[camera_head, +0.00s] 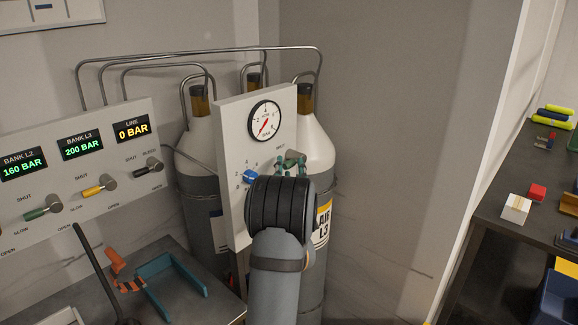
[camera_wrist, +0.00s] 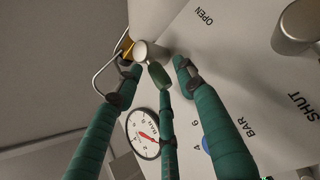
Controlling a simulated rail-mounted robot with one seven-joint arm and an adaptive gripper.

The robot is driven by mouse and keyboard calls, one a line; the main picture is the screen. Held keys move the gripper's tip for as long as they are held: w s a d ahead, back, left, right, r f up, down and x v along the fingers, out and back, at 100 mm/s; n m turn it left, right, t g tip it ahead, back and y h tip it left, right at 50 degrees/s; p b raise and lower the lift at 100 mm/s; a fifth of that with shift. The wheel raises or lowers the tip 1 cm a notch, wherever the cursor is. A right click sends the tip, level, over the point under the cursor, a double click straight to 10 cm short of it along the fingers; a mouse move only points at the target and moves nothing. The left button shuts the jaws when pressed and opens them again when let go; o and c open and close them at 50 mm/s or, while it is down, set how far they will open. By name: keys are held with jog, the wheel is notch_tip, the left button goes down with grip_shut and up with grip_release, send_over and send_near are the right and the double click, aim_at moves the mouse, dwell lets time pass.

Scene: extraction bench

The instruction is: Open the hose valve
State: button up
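In the wrist view a rounded silver knob (camera_wrist: 146,50) with a short dark green handle (camera_wrist: 159,77) stands out from the white panel (camera_head: 233,220); it looks like the hose valve. My gripper (camera_head: 290,161) has teal fingers, spread apart at the right side of that panel. In the wrist view the fingers lie left, right and below the handle. Whether any finger touches it I cannot tell. My wrist hides most of this spot in the head view. The panel reads OPEN and SHUT, with a second silver cylinder (camera_wrist: 296,27) by SHUT.
The panel carries a gauge (camera_head: 264,121) and a blue knob (camera_head: 250,176). Gas cylinders (camera_head: 318,145) stand behind. At left a valve board (camera_head: 100,190) shows LINE 0 BAR above a bench (camera_head: 215,290). A shelf with small objects (camera_head: 500,235) is at right.

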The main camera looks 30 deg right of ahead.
jog(key=shift+s+d+r, duration=0.1)
jog(key=shift+c, duration=0.4)
jog(key=shift+c, duration=0.6)
jog(key=c, duration=0.7)
grip_shut()
